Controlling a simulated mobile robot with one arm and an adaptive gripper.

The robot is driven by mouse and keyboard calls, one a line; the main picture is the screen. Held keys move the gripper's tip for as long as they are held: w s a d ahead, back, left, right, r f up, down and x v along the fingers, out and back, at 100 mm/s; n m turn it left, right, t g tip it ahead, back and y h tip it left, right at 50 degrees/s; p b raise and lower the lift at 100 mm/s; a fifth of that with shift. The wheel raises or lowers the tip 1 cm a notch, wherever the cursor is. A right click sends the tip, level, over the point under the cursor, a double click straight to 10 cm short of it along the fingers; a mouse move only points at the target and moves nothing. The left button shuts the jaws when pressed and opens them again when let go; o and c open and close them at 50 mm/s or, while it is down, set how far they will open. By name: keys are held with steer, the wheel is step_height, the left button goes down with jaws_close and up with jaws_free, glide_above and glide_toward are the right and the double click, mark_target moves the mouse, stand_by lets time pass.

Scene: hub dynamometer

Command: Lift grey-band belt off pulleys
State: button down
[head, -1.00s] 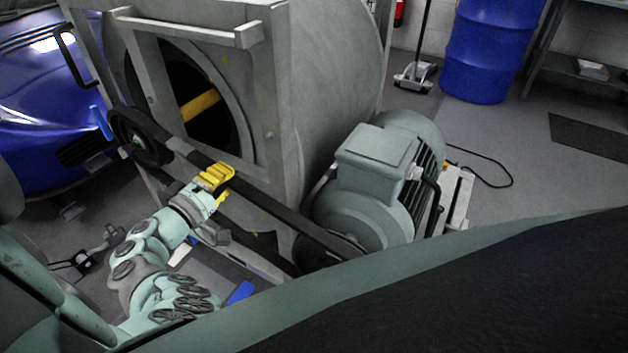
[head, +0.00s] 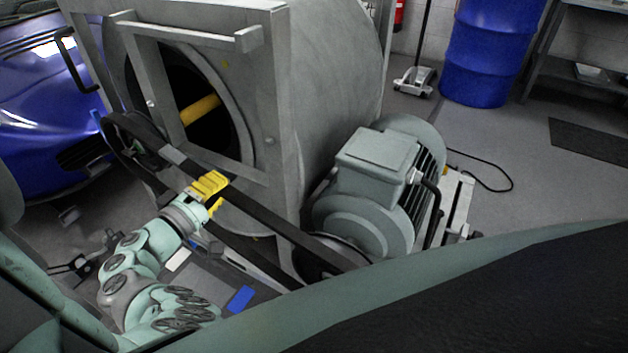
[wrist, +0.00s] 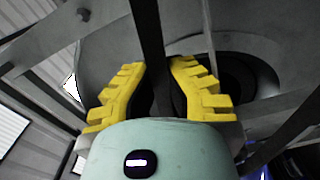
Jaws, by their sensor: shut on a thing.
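The black belt (head: 268,215) runs slantwise from the fan-side pulley (head: 147,156) at upper left to the motor pulley (head: 343,249) at lower right. Its grey band (head: 174,155) shows on the upper run. My gripper (head: 210,187) has yellow fingers shut on the upper run, just right of the band. In the wrist view the belt (wrist: 149,40) passes between the two fingers (wrist: 158,92). The loop appears shifted toward the camera, out from the pulley faces. Whether it still touches either pulley rim I cannot tell. My gripper hides part of the lower run.
The grey housing frame (head: 285,110) stands right behind the belt. The motor (head: 365,185) sits at right, with a cable on the floor. A blue car (head: 40,110) is at left, a blue drum (head: 487,50) at back right.

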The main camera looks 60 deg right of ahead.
steer(key=shift+a, duration=0.3)
steer(key=shift+s+a, duration=0.1)
steer(key=shift+a, duration=0.5)
steer(key=a, duration=1.1)
steer(key=shift+s+r+p, duration=0.3)
steer(key=shift+s+p, duration=0.15)
stand_by(0.6)
